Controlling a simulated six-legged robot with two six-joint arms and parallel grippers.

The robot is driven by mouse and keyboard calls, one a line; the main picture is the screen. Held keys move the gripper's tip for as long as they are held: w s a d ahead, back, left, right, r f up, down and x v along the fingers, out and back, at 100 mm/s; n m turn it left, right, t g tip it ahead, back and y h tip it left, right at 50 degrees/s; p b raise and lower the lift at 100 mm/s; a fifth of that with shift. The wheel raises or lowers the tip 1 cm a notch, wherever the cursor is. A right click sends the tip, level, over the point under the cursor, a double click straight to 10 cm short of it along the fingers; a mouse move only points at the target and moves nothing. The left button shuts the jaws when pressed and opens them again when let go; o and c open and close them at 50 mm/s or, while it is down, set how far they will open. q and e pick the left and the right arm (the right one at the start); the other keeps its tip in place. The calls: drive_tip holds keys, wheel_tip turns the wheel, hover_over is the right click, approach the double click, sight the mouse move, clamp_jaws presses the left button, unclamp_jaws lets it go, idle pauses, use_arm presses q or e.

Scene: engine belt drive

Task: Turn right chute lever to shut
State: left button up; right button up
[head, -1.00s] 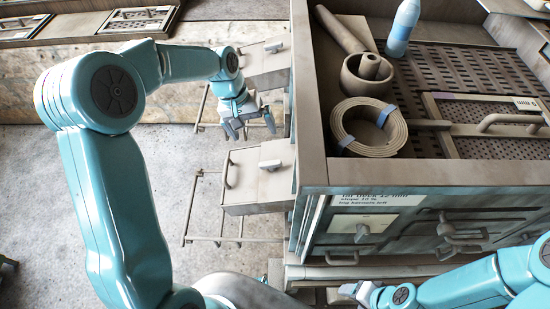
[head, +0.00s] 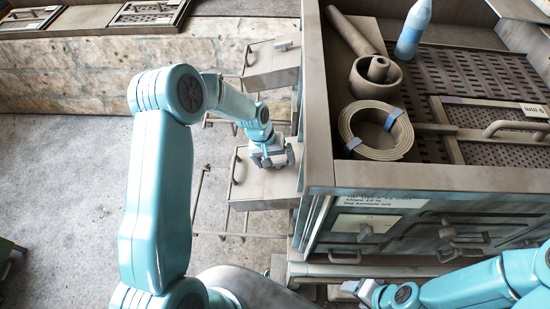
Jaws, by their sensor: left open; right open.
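Two grey chute boxes stick out from the left side of the machine. The nearer chute box (head: 262,188) has a side handle, and its top lever is hidden behind my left gripper. The farther chute box (head: 270,68) shows a small lever (head: 284,45) on its top. I cannot tell from the picture which one is named right. My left gripper (head: 272,158) is open over the top of the nearer box, where its lever sits; I cannot tell whether it touches it. My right gripper (head: 350,287) is at the lower edge, below the machine's front panel, open.
The machine deck (head: 480,90) holds a coiled belt (head: 377,130), a round grey part (head: 375,75), a tube (head: 355,30) and a blue-white bottle (head: 413,28). Wire frames (head: 225,215) stand out left of the boxes.

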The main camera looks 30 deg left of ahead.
use_arm(q)
drive_tip(key=shift+w+f, duration=0.1)
drive_tip(key=shift+w, duration=0.05)
drive_tip(key=shift+c, duration=0.3)
drive_tip(key=c, duration=0.9)
drive_tip(key=n+b, duration=0.2)
drive_tip(key=n, duration=0.1)
drive_tip(key=shift+f+n, duration=0.1)
drive_tip(key=shift+n, duration=0.3)
drive_tip(key=n+b, duration=0.1)
drive_tip(key=n, duration=0.3)
drive_tip(key=shift+n+b, duration=0.3)
drive_tip(key=shift+b, duration=0.1)
drive_tip(key=n+b, duration=0.1)
drive_tip(key=n, duration=0.3)
drive_tip(key=shift+w+r+n, duration=0.1)
drive_tip(key=shift+r+n, duration=0.05)
drive_tip(key=shift+n, duration=1.2)
drive_tip(key=shift+r+n, duration=0.1)
drive_tip(key=shift+n, duration=1.25)
